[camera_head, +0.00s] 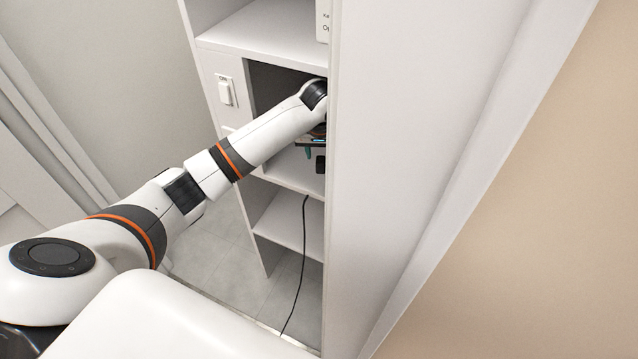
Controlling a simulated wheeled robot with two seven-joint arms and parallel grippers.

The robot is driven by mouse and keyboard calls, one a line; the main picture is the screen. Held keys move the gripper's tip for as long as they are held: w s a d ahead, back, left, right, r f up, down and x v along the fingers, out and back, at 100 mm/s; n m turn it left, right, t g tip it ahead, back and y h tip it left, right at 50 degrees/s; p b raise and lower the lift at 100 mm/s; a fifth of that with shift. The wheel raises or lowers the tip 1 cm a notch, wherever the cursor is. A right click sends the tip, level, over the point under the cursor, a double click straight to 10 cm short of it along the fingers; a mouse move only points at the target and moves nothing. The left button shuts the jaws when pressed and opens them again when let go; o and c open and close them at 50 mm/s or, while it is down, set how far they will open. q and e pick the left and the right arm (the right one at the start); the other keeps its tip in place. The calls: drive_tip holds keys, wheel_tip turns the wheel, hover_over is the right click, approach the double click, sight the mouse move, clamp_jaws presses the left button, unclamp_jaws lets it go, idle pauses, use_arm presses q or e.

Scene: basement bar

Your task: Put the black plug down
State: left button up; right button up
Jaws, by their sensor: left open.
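My left arm reaches from the left into a compartment of a white shelf unit (388,120). My left gripper (313,154) is open inside that compartment, partly hidden by the unit's side panel. A small black piece, probably the black plug (320,164), shows just below and beside the fingers, over the compartment floor. I cannot tell whether it touches the fingers or the shelf. A thin black cord (303,250) hangs over the shelf's front edge down to the floor; its link to the black piece is not visible. My right gripper is out of view.
A white switch or socket plate (226,91) is on the unit's left front. The lower shelf (285,220) is bare apart from the cord passing in front. The tall side panel closes off the right side. Grey floor tiles (215,245) lie at the left.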

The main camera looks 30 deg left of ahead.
use_arm(q)
drive_tip(key=s+d+b, duration=0.1)
drive_tip(key=s+d, duration=0.3)
drive_tip(key=s, duration=0.5)
drive_tip(key=shift+s+d+f, duration=0.15)
drive_tip(key=shift+s+d, duration=0.1)
drive_tip(key=shift+d, duration=0.05)
drive_tip(key=shift+f, duration=0.1)
